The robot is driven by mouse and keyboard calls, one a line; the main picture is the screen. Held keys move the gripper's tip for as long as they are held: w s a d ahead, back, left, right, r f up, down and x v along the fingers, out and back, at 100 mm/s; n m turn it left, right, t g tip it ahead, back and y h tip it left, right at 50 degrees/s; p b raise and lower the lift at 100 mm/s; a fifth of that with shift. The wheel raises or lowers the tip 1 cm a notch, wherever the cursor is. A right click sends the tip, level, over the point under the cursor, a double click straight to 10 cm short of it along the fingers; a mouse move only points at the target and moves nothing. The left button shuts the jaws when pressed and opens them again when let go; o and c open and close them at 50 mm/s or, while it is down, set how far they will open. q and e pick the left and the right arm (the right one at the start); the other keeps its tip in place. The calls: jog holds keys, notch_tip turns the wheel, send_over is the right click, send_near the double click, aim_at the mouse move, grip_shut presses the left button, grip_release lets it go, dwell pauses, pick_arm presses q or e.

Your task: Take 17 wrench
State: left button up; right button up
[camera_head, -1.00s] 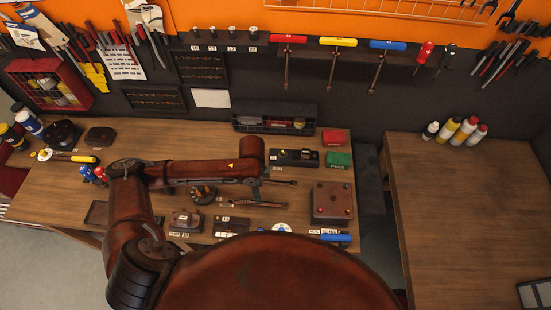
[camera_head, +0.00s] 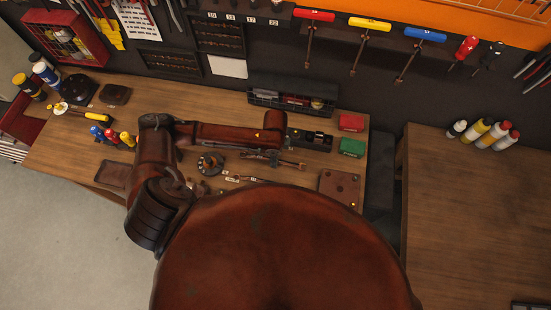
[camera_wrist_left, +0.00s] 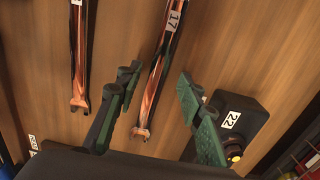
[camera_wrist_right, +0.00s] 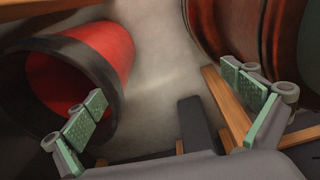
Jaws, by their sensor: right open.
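The wrench labelled 17 (camera_wrist_left: 160,65) lies on the wooden table. In the left wrist view it runs lengthwise between the fingers of my left gripper (camera_wrist_left: 158,82), which is open with the fingers on either side of it; I cannot tell whether they touch it. In the head view my left gripper (camera_head: 262,156) is over this wrench (camera_head: 291,164), hiding part of it. A second wrench (camera_wrist_left: 80,50) lies to the left in the wrist view. My right gripper (camera_wrist_right: 168,85) is open and empty, away from the tabletop.
A black box labelled 22 (camera_wrist_left: 240,120) stands close to the right finger. Red (camera_head: 351,122) and green (camera_head: 351,147) boxes sit at the table's right end. A red cylindrical bin (camera_wrist_right: 105,50) is near my right gripper. A second table (camera_head: 475,215) stands at right.

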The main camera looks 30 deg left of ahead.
pick_arm(q)
jog(key=shift+s+a+f, duration=0.1)
jog(key=shift+s+f, duration=0.2)
jog(key=shift+f, duration=0.05)
jog(key=shift+w+f, duration=0.1)
jog(key=shift+w, duration=0.05)
jog(key=shift+c, duration=0.8)
jog(key=c, duration=0.5)
grip_shut()
pick_arm(e)
jog(key=shift+w+a, duration=0.2)
jog(key=shift+w, duration=0.1)
jog(key=shift+w+r, duration=0.1)
